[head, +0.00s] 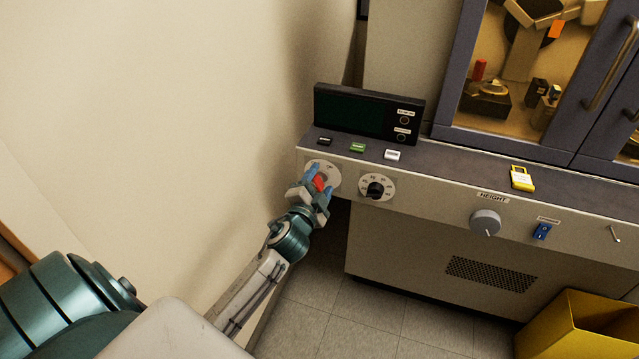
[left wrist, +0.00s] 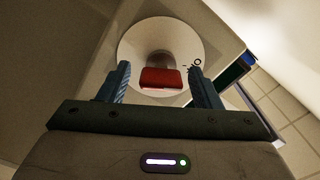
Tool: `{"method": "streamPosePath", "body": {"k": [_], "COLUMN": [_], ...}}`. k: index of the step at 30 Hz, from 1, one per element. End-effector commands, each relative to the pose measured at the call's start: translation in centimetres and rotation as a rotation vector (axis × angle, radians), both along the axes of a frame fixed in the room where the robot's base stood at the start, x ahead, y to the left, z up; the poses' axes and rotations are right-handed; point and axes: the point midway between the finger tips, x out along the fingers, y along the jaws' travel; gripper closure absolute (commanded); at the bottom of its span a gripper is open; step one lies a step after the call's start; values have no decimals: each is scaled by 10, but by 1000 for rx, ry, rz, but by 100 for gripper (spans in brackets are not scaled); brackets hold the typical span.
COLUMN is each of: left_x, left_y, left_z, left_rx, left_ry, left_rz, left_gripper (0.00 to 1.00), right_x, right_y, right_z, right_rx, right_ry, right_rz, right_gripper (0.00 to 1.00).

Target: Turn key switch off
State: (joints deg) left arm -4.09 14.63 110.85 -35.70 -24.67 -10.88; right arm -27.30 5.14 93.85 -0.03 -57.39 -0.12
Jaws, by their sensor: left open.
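The key switch is a round pale plate (head: 332,169) with a red key (head: 320,183) at the left end of the machine's front panel. My left gripper (head: 317,181) is open in front of it, its blue fingers on either side of the red key in the head view. In the left wrist view the red key (left wrist: 163,78) sits between the open fingertips (left wrist: 162,88), with a gap on each side. The plate (left wrist: 140,50) shows behind it, with a small marking at its right. Most plate lettering is hidden or too small to read. My right gripper is not in view.
Right of the key switch are a black dial (head: 375,188), a grey height knob (head: 485,222) and a blue rocker switch (head: 541,231). Several small buttons and a dark display (head: 354,113) are above. A yellow bin (head: 580,325) stands at lower right. A wall is close on the left.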

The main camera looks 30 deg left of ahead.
Motion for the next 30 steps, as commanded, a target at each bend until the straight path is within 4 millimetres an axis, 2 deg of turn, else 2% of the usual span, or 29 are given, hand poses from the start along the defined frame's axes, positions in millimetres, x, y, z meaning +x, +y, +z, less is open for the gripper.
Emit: {"method": "streamPosePath", "body": {"k": [4, 8, 10, 15, 21, 30], "left_x": [-3, -19, -33, -67, -95, -105], "left_y": [-1, -5, -8, -16, -23, -25], "left_z": [0, -2, -2, -3, -2, 0], "left_rx": [0, 0, 0, 0, -1, 0], "left_ry": [0, 1, 2, 2, 2, 0], "left_rz": [-1, -1, -1, -1, 0, 0], "left_gripper": [42, 42, 42, 42, 42, 42], "right_x": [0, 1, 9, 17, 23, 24], "right_y": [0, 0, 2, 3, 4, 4], "right_z": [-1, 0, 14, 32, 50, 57], "right_rx": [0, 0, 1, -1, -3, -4], "right_ry": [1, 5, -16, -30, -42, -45], "right_rz": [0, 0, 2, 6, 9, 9], "right_gripper": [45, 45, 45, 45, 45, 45]}}
